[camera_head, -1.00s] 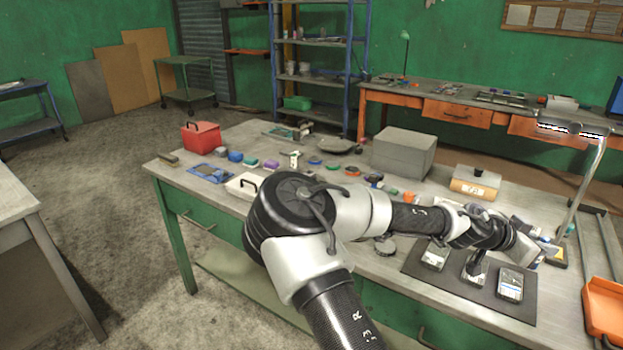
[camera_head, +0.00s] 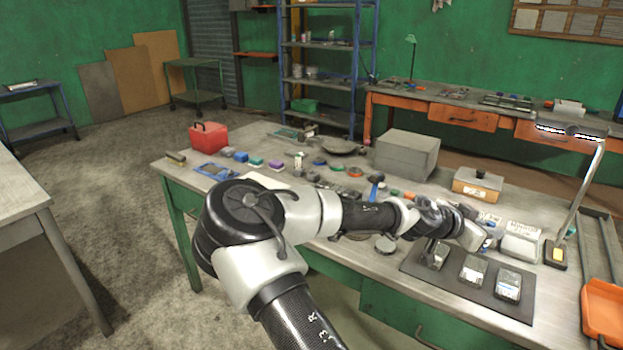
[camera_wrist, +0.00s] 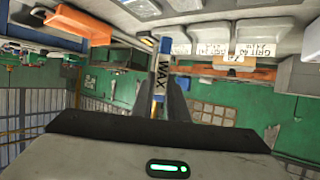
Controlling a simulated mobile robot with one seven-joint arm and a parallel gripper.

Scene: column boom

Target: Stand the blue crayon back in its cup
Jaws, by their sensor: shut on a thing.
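A crayon (camera_wrist: 161,72) with a blue end and a pale sleeve marked "WAX" stands out between the dark fingers of my gripper (camera_wrist: 166,95) in the wrist view. The gripper is shut on it. In the head view my gripper (camera_head: 484,240) is above the back edge of the dark mat (camera_head: 450,285), at the right part of the bench. The crayon cannot be made out clearly there. I cannot pick out its cup for sure in either view.
A white bin (camera_head: 520,243) and a lamp (camera_head: 588,190) are to the right. A wooden-fronted box (camera_head: 477,186) and a grey block (camera_head: 406,154) stand behind.

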